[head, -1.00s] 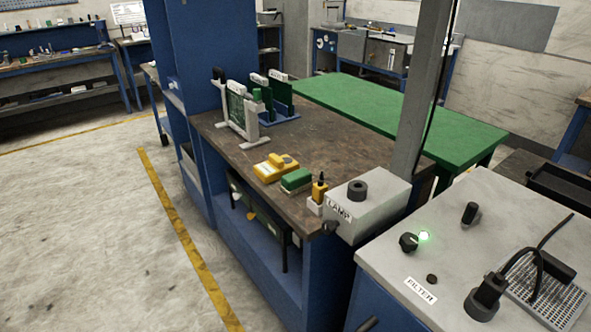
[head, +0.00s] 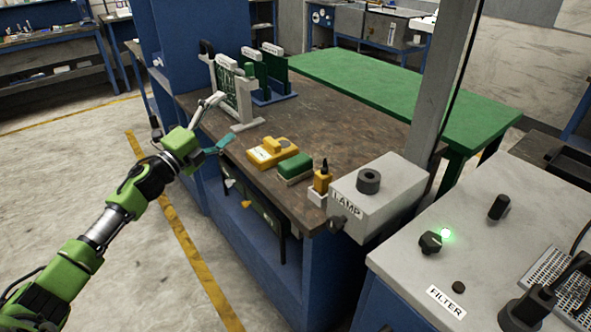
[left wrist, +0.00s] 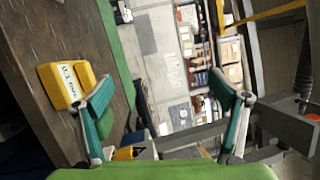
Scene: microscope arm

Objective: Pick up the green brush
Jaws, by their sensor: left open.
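The green brush (head: 294,166), a green block on a pale base, lies on the brown workbench (head: 330,130) near its front edge. It sits between a yellow device and a small yellow bottle. My left gripper (head: 217,125) is open and empty, at the bench's left edge, apart from the brush and to its left in the head view. In the left wrist view, its two teal fingers (left wrist: 163,92) are spread wide. A green patch behind the left finger there may be the brush (left wrist: 105,122), mostly hidden. My right gripper is not in view.
The yellow device (head: 272,152) lies between my left gripper and the brush. The yellow bottle (head: 322,180) and the grey lamp box (head: 375,195) stand right of the brush. A white frame with a green board (head: 232,95) stands behind. The bench's middle is clear.

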